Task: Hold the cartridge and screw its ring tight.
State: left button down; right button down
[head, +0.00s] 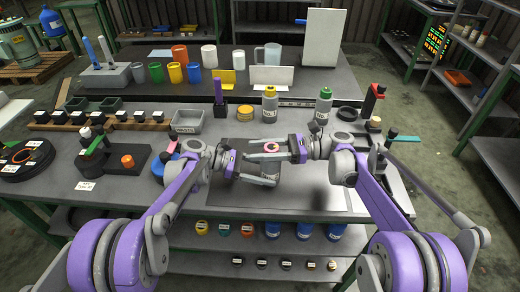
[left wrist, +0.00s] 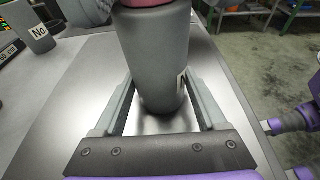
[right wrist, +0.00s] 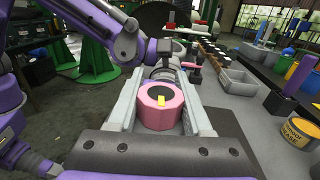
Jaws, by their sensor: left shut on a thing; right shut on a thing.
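The cartridge (left wrist: 155,60) is a grey cylinder with a label partly visible at its right edge. It stands upright between the fingers of my left gripper (head: 268,180), which is shut on its body above the grey work surface. The pink ring (right wrist: 160,117) sits on top of the cartridge, around a dark centre with a small yellow mark. It also shows in the head view (head: 272,147). My right gripper (head: 274,151) is shut on the ring from the right, above my left gripper. The fingers hide part of the cartridge in the head view.
A grey bin (head: 187,121), a yellow tin (head: 245,111) and two grey bottles (head: 269,106) (head: 323,106) stand behind the grippers. A black block with an orange knob (head: 128,161) is at the left. The bench area around the cartridge is clear.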

jog(key=shift+m+t, duration=0.3)
jog(key=shift+t, duration=0.2)
jog(key=shift+w+d+m+t+h, duration=0.1)
jog(key=shift+w+m+t+h, duration=0.25)
jog(key=shift+m+t, duration=1.1)
jog(key=shift+w+d+m+t+h, duration=0.1)
jog(key=shift+w+m+t+h, duration=0.5)
jog(key=shift+t, duration=1.35)
jog(key=shift+m+t+h, duration=0.15)
jog(key=shift+m+t, duration=1.2)
jog(key=shift+t, duration=0.35)
jog(key=shift+c, duration=1.6)
grip_release()
jog(key=shift+d, duration=0.1)
